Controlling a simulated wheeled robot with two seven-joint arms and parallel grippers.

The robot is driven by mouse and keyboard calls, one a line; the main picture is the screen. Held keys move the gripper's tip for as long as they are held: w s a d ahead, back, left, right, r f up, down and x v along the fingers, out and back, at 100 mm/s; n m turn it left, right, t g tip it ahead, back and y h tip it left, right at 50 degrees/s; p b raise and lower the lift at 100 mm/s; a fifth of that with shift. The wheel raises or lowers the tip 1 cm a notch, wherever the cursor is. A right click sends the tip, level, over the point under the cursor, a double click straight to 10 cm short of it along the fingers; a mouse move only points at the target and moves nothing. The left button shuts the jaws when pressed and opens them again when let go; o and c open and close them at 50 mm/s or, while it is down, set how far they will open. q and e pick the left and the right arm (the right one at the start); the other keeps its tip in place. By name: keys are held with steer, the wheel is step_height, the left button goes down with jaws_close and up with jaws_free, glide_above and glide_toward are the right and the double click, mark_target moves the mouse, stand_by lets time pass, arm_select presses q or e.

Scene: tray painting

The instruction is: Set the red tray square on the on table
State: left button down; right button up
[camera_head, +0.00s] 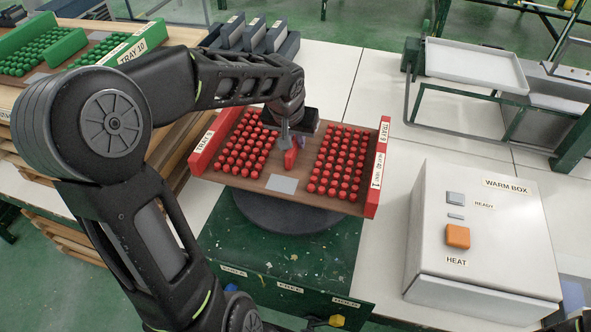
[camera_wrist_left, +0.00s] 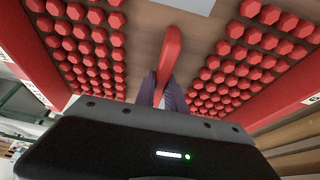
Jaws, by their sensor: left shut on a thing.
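The red tray (camera_head: 281,184) has a brown base, red end walls and two blocks of red knobs. It lies over a dark round turntable (camera_head: 285,218) on a green stand (camera_head: 290,258). I cannot tell whether the tray touches the turntable. My left gripper (camera_head: 288,140) is above the tray's middle, shut on its red central handle (camera_head: 291,158). The left wrist view shows the fingers (camera_wrist_left: 163,92) on both sides of the handle (camera_wrist_left: 171,52). My right gripper is not in view.
A white warm box (camera_head: 480,235) with an orange button stands to the right. A pale metal tray (camera_head: 476,64) on a green frame is behind it. A green tray (camera_head: 110,50) lies on the wooden stack at the left.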

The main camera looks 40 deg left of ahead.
mark_target(296, 153)
arm_select(q)
steer(key=shift+w+f, duration=0.1)
steer(key=shift+f, duration=2.3)
steer(key=shift+f, duration=1.85)
steer(key=shift+f, duration=0.2)
steer(key=c, duration=1.4)
jaws_free()
